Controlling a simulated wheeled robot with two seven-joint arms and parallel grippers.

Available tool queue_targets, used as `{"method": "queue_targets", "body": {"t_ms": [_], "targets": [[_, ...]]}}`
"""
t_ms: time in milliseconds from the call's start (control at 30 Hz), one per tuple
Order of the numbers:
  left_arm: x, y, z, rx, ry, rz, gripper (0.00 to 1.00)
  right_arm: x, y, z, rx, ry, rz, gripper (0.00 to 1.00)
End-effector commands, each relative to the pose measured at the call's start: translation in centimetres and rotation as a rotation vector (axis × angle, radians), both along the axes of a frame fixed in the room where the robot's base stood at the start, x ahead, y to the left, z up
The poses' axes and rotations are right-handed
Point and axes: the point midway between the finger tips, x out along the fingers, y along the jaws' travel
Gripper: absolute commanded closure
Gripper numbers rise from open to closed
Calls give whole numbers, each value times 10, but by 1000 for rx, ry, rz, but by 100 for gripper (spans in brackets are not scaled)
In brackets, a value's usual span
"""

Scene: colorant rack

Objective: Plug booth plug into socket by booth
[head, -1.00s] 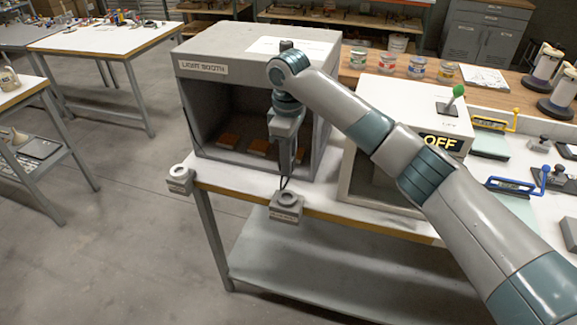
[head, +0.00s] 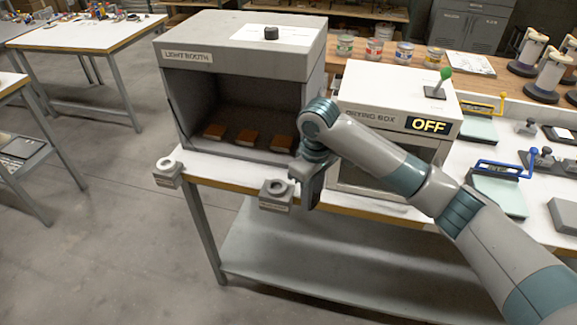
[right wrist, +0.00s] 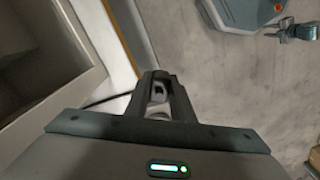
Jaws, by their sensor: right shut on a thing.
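The light booth (head: 240,75) stands on the white table with its front open. One grey socket block (head: 276,195) is fixed at the table's front edge, and another socket block (head: 167,173) sits at the left corner. Their labels are too small to read. My right gripper (head: 308,192) is just right of the middle socket block, at the table edge. In the right wrist view the right gripper (right wrist: 165,90) is shut on the plug (right wrist: 158,96), mostly hidden between the fingers. A dark cable (right wrist: 106,100) runs left from it. What seems my left gripper (right wrist: 296,30) shows small, its jaws unclear.
The drying box (head: 395,110), with a green-knobbed lever and an OFF sign, stands right of the booth, behind my right arm. A lower shelf (head: 300,250) lies under the table. Open floor (head: 120,220) is in front and left.

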Motion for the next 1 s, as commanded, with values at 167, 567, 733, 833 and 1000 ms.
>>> {"method": "queue_targets", "body": {"t_ms": [167,567,733,833,1000], "targets": [[0,0,-10,0,0,0,69,-61,-46,-51,0,2,-257,100],[0,0,-22,0,0,0,69,-186,-110,-98,0,12,-697,100],[0,0,-23,0,0,0,69,-203,-116,-100,0,15,-755,100],[0,0,-23,0,0,0,69,-204,-116,-100,0,15,-762,100],[0,0,-23,0,0,0,69,-204,-116,-100,0,15,-761,100]]}}
